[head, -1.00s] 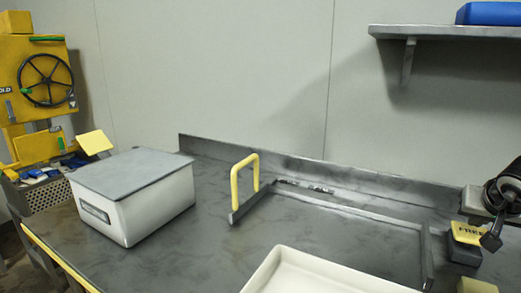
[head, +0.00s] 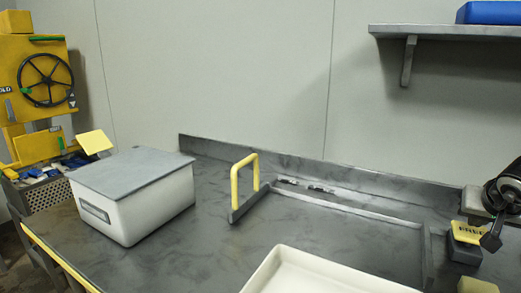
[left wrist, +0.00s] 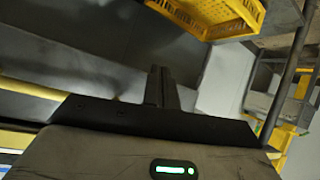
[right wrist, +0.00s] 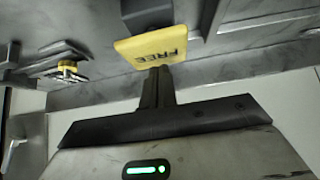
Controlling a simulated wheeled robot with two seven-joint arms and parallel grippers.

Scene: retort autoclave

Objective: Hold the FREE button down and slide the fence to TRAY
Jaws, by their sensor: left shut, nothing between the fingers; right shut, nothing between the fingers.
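The yellow FREE button (head: 468,233) sits on a dark block at the right of the table. My right gripper (head: 490,240) is shut with its tip at the button's right side in the head view. In the right wrist view the shut fingers (right wrist: 157,75) reach the edge of the yellow FREE button (right wrist: 152,48); I cannot tell whether they press it. The fence (head: 248,204) is a dark bar with a yellow upright handle (head: 235,185), at the left end of a dark frame on the table. My left gripper (left wrist: 161,75) is shut and empty, away from the table's fence; it is not in the head view.
A white tray (head: 290,270) lies at the table's front. A white bin with a grey lid (head: 130,171) stands left of the fence. A yellow machine with a black wheel (head: 46,80) is at far left. A shelf (head: 440,32) hangs at upper right. A yellow crate (left wrist: 215,14) shows in the left wrist view.

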